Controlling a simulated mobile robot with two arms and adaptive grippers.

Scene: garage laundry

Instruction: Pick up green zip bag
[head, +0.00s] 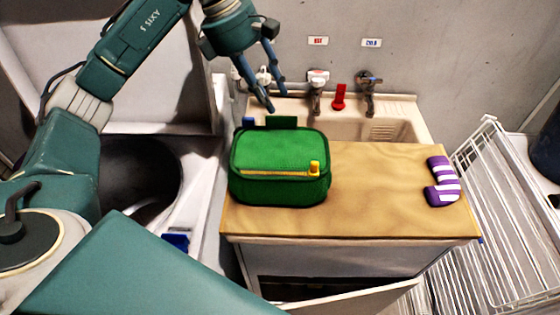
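The green zip bag (280,155) stands on the left part of the tan wooden board (375,215). It is boxy with rounded edges, and it has a yellow zip and an orange-yellow pull on its front. My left gripper (276,101) is above and behind the bag, its fingers pointing down with a gap between them. It is open and holds nothing. The fingertips look apart from the bag's top, though the exact distance is hard to tell. My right gripper is not in view.
A purple-and-white striped sock-like item (441,181) lies at the board's right end. Behind the board is a sink (405,110) with taps and a red object (339,97). A white wire rack (500,190) stands at right. The board's middle is clear.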

